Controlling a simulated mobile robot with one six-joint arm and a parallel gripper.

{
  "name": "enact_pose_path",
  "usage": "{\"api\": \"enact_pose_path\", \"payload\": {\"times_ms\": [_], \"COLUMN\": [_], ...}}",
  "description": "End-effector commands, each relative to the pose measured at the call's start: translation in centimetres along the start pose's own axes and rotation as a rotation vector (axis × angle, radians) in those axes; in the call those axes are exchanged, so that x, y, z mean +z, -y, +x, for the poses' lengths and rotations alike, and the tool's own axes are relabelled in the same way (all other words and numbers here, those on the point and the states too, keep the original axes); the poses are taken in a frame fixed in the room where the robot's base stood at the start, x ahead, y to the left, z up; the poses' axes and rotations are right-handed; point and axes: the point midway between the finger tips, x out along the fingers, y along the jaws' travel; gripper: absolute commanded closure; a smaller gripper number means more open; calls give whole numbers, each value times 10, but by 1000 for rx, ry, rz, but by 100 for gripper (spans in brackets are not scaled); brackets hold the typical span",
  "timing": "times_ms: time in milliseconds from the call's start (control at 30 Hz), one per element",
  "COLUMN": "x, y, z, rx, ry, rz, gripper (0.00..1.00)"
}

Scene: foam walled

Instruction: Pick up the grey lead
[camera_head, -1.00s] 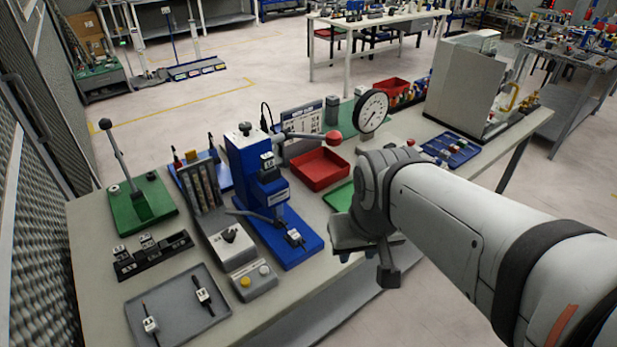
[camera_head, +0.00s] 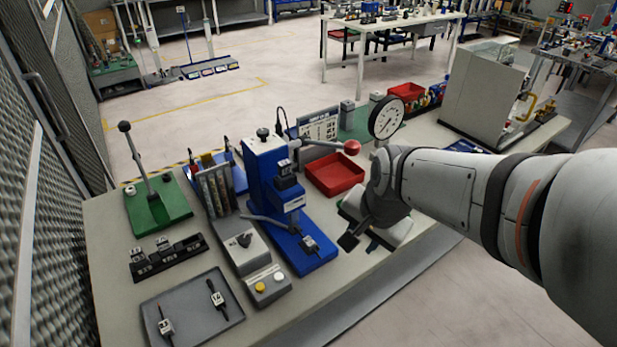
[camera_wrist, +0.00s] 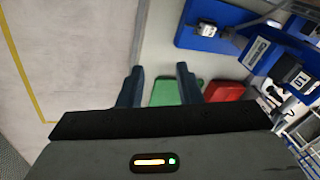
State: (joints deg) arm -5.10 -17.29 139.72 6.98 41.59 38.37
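Two small leads with white labels lie apart in the grey tray (camera_head: 190,338) at the bench's front left: a left lead (camera_head: 166,326) with a reddish-brown end and a right lead (camera_head: 217,299) that looks dark. I cannot tell which lead is the grey one. My gripper (camera_wrist: 158,86) is open, with nothing between its fingers in the wrist view. In the head view my gripper (camera_head: 350,240) is over the bench's front edge, right of the blue press (camera_head: 268,185) and well away from the tray. The tray is not in the wrist view.
A labelled piece (camera_head: 309,244) sits on the press's blue base. A black holder (camera_head: 166,258), a button box (camera_head: 268,285) and a green lever stand (camera_head: 158,207) surround the tray. A red bin (camera_head: 334,174) and dial gauge (camera_head: 386,118) stand near my arm.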

Motion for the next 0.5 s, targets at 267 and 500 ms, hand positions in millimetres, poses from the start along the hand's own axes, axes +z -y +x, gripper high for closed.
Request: {"api": "enact_pose_path", "payload": {"times_ms": [267,500], "x": [-18,-24], "y": [72,115], "z": [44,89], "rx": [-56,-60], "ry": [69,114], "rz": [828,1494], "gripper": [68,68]}}
